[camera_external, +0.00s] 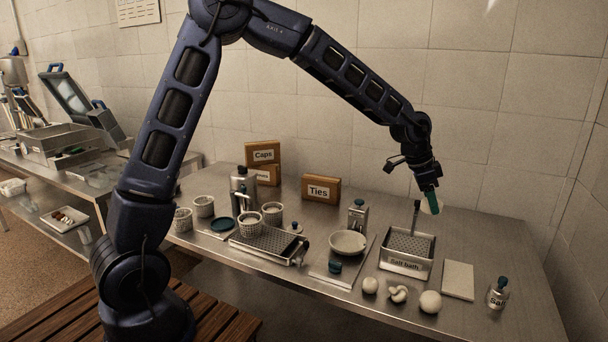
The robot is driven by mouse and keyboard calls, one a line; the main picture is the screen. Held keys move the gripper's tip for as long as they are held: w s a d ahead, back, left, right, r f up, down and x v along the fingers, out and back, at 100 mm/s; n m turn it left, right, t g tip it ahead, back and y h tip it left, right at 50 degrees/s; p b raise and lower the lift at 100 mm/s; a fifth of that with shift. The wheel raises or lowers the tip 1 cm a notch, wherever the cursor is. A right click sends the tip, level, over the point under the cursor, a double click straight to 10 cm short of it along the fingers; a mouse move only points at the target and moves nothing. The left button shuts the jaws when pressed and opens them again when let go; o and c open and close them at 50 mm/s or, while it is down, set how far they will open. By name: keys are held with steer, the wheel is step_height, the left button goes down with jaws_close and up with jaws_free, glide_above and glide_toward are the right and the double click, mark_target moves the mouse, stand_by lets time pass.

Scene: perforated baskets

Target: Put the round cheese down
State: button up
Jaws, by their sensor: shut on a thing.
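My gripper (428,194) is at the right, in the air near the back of the metal table. The cheese is up by the back right of the steel tray labelled "Salt bath" (405,265). I cannot tell its exact height above the table. In front of the salt bath lie a small pale ball (370,285), a knotted pale piece (398,294) and a larger pale ball (431,302).
A white board or cloth (458,280) lies right of the salt bath, with a salt shaker (497,293) beyond it. A white bowl (347,243), a perforated tray (268,244) with baskets and a "Ties" box (321,189) stand left. The table's back right is clear.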

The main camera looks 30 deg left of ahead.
steer(key=w+a+n+t+y, duration=0.1)
steer(key=w+a+n, duration=0.35)
steer(key=a, duration=0.75)
steer(key=w+a+n+t, duration=0.1)
steer(key=w+a+n, duration=0.1)
steer(key=w+a, duration=0.8)
steer(key=w+a+n+t+y, duration=0.1)
steer(key=w+a+n, duration=0.25)
steer(key=a, duration=1.05)
steer(key=w+a+n+y, duration=0.15)
steer(key=a+n, duration=0.35)
steer(key=a, duration=2.1)
steer(key=s+a+n+y, duration=0.1)
steer(key=s+a+n, duration=0.3)
steer(key=a, duration=0.8)
steer(key=s+a+n+g+y, duration=0.1)
steer(key=s+a+n+y, duration=0.1)
steer(key=s+a, duration=0.7)
steer(key=s+a+n+y, duration=0.1)
steer(key=s+a+n, duration=0.2)
steer(key=a, duration=1.1)
step_height(320, 180, down, 19)
steer(key=shift+d+r, duration=0.1)
steer(key=shift+r, duration=0.05)
